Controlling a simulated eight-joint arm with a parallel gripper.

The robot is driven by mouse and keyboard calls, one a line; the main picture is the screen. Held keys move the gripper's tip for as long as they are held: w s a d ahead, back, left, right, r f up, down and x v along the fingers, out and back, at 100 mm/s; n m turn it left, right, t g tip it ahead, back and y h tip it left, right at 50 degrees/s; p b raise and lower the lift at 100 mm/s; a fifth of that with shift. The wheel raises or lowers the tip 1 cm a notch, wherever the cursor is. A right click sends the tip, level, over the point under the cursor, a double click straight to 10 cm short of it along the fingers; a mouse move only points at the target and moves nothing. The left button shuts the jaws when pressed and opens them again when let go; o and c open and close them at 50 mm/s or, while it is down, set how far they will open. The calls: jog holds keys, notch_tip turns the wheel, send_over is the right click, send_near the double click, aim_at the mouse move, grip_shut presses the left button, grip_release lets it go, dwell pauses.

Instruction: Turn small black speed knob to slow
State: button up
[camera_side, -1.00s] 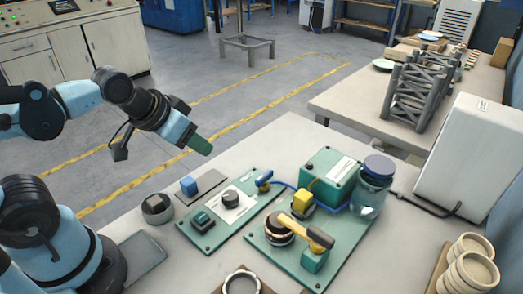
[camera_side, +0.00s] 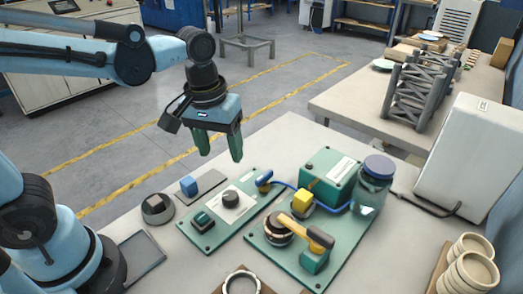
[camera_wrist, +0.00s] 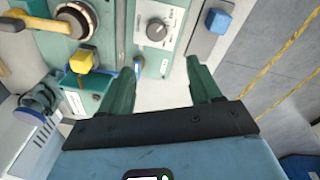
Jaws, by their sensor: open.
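The small black speed knob (camera_side: 231,197) sits on a white dial label (camera_side: 233,207) on the left green panel (camera_side: 256,216). In the wrist view the knob (camera_wrist: 156,30) is at the top middle, with scale marks around it; the words are too small to read. My gripper (camera_side: 217,157) points down above and behind the panel, apart from the knob. Its two green fingers are spread, and it is empty. In the wrist view the gripper (camera_wrist: 161,70) has its fingers on either side below the knob. Nothing covers the knob.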

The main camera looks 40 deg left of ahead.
aim_at(230, 195)
jog(key=shift+n+g, duration=0.5)
jog(key=shift+g, duration=0.1)
jog(key=shift+w+d+f, duration=0.1)
jog(key=shift+d+f, duration=0.1)
jog(key=shift+f, duration=1.85)
jog(key=shift+w+d+f, duration=0.1)
jog(key=shift+d+f, duration=0.1)
jog(key=shift+f, duration=1.9)
jog(key=shift+d+f, duration=0.2)
jog(key=shift+f, duration=1.85)
jog(key=shift+c, duration=0.3)
jog(key=c, duration=1)
jog(key=shift+m, duration=0.3)
jog(key=m, duration=0.3)
jog(key=shift+m, duration=2)
